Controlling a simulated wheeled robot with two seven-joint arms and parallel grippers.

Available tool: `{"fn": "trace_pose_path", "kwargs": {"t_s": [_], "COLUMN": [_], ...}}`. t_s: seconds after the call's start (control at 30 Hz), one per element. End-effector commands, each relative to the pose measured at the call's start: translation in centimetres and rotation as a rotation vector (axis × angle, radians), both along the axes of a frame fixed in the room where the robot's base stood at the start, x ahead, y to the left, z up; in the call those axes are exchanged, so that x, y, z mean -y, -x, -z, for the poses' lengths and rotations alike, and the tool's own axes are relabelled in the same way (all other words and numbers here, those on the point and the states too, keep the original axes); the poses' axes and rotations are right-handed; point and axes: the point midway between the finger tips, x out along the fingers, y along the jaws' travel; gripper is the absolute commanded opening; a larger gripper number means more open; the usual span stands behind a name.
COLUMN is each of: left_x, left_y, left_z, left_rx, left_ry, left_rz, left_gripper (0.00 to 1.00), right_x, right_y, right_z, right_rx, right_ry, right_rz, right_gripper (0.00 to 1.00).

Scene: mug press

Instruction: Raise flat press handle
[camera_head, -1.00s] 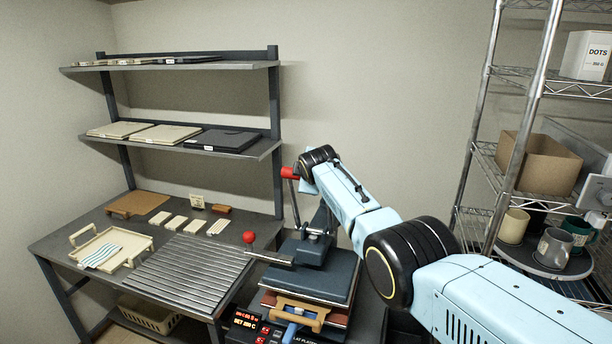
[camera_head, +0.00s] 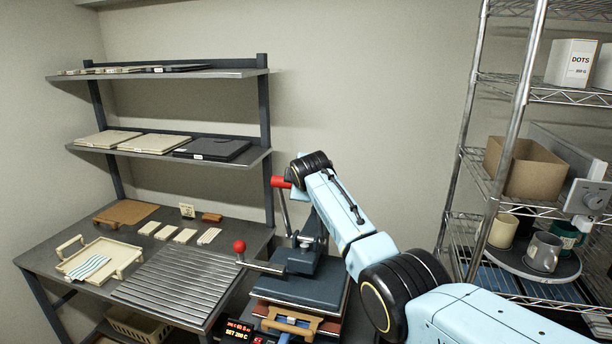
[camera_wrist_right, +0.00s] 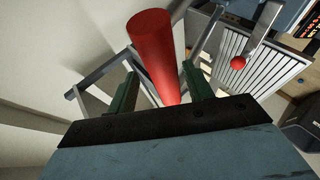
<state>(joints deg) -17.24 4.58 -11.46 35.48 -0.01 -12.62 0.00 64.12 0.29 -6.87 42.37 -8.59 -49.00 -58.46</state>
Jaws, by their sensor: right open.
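The flat press (camera_head: 300,285) stands at the bottom middle of the head view, with a dark upper plate over a layered stack. Its lever rises steeply from the top to a red handle grip (camera_head: 280,182). My right arm reaches over from the right, its wrist beside the red grip; the fingers are hidden there. In the right wrist view my right gripper (camera_wrist_right: 160,82) is open, with the red handle grip (camera_wrist_right: 152,48) passing between its two fingers. Whether the fingers touch it I cannot tell. My left gripper is out of view.
A second lever with a red ball knob (camera_head: 239,246) sticks out left of the press, beside a ribbed metal rack (camera_head: 180,288). A cream tray (camera_head: 100,262) lies further left. Shelves (camera_head: 165,75) stand behind. A wire rack (camera_head: 470,170) with a box and mugs stands right.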

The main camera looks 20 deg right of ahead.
Motion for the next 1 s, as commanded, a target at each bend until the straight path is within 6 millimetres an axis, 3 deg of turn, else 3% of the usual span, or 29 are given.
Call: {"fn": "trace_pose_path", "kwargs": {"t_s": [1.0], "left_x": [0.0], "left_y": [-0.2], "left_z": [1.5], "left_rx": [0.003], "left_ry": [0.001], "left_rz": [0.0], "left_gripper": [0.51], "right_x": [-1.2], "right_y": [9.2], "right_z": [-5.6], "right_rx": [0.004], "right_ry": [0.0], "right_rz": [0.001], "right_gripper": [0.51]}}
